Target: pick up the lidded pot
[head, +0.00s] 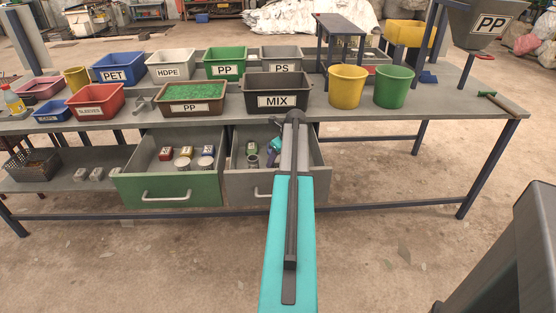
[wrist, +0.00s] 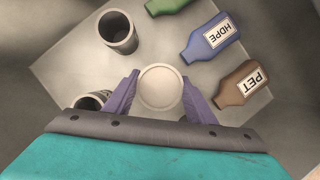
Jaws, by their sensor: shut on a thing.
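The lidded pot (wrist: 161,90) shows in the wrist view from above as a pale, round, cream-coloured lid. My gripper (wrist: 160,79) has its two purple fingers on either side of the pot and is shut on it. The pot's lower body is hidden beneath the lid. In the head view my gripper is down in the open grey drawer (head: 318,172), largely hidden by my arm, and I cannot make out the pot there.
Two dark open pots (wrist: 118,32) (wrist: 92,99) stand left of the fingers. A blue HDPE bottle (wrist: 208,40), a brown PET bottle (wrist: 240,84) and a green one (wrist: 166,5) lie nearby. An open green drawer (head: 165,188) adjoins. The MIX bin (head: 277,101) stands above.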

